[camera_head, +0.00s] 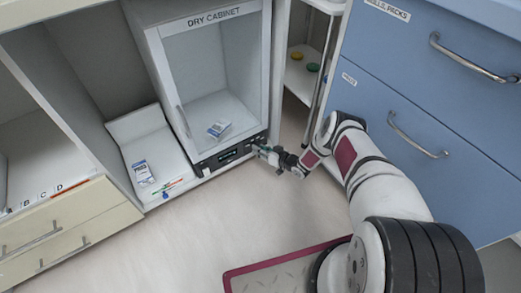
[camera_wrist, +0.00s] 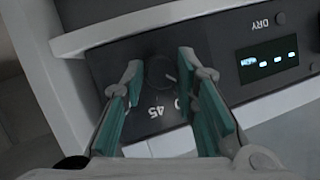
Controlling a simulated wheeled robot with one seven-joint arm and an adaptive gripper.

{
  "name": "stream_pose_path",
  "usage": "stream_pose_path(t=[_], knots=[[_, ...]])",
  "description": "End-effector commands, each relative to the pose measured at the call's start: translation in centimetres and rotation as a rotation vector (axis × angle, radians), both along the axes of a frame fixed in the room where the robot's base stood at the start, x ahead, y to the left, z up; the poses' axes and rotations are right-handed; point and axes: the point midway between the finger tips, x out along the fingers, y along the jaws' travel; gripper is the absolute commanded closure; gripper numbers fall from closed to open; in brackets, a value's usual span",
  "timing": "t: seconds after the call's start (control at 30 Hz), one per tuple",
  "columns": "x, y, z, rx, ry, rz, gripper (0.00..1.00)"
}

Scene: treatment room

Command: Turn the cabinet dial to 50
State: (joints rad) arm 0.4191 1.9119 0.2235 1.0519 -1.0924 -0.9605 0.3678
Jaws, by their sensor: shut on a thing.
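The white dry cabinet (camera_head: 268,65) stands at centre in the head view, with a dark control panel (camera_head: 203,166) along its lower front. In the wrist view the round dark dial (camera_wrist: 158,74) sits on the panel with a light pointer mark near its right side. A printed "45" shows just below it, and part of another number ending in 0 is cut off by the right finger. My gripper (camera_wrist: 160,80) has its teal-padded fingers on either side of the dial, shut on it. In the head view my gripper (camera_head: 262,152) is at the panel's right end and hides the dial.
A small box (camera_head: 218,130) sits inside the cabinet.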

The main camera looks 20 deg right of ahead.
Motion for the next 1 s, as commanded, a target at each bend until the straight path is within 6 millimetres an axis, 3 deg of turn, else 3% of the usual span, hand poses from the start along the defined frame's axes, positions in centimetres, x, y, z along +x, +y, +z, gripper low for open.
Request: stream_pose_path(t=[0.5,1.0], knots=[[-0.05,-0.06,-0.36,0.342,0.113,0.002,1.0],[0.04,-0.09,-0.3,0.432,0.141,0.002,1.0]])
